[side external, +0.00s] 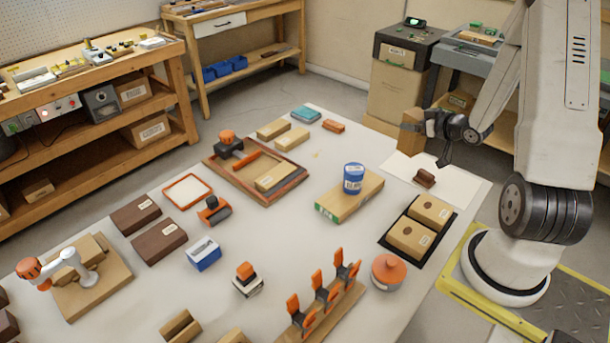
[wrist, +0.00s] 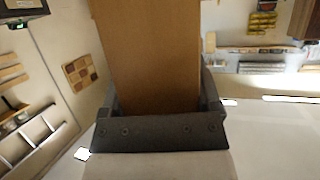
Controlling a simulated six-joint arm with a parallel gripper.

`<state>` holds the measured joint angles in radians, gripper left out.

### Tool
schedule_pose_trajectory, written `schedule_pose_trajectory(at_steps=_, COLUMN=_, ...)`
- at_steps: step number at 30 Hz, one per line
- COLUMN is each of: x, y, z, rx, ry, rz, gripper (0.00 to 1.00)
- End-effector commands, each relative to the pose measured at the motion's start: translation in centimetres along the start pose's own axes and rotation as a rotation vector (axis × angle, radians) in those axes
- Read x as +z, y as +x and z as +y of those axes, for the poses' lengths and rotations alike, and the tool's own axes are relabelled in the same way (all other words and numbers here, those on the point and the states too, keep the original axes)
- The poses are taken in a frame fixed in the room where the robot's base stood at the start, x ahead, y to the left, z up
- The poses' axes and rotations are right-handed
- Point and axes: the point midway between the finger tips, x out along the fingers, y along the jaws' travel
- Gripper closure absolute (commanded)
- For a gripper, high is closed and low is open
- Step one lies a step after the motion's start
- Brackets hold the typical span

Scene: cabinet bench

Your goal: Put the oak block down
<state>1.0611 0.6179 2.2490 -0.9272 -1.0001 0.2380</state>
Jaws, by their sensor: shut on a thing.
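The oak block (side external: 411,131) is a plain brown block held upright in the air beyond the far right part of the table. My gripper (side external: 425,124) is shut on it. In the wrist view the block (wrist: 150,55) fills the upper middle, between the two dark fingers of my gripper (wrist: 160,100). Its far end runs out of the top of that view. In the side view the block hangs above and behind a white sheet (side external: 455,186), apart from the table surface.
A small dark brown block (side external: 424,177) lies on the white sheet. Nearer stand a black tray (side external: 398,251) with two boxes, a plank (side external: 335,208) bearing a blue tin (side external: 353,178), and an orange-lidded pot (side external: 387,271). A wooden tray (side external: 217,167) lies left of the plank. The sheet is otherwise bare.

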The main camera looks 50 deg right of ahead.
Motion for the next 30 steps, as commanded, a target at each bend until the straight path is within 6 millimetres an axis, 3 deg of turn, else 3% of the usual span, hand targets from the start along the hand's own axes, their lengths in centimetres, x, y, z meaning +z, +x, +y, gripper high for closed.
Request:
schedule_pose_trajectory(at_steps=11, x=-3.9, y=-1.6, z=0.0, rx=0.001, ry=-0.005, rz=0.005, gripper=0.97)
schedule_pose_trajectory(at_steps=20, x=-4.8, y=1.2, z=-5.6, rx=-0.139, ry=-0.059, rz=0.002, gripper=0.97)
schedule_pose_trajectory(at_steps=30, x=-5.9, y=4.0, z=-15.2, rx=-0.359, ry=-0.150, rz=0.003, gripper=0.97)
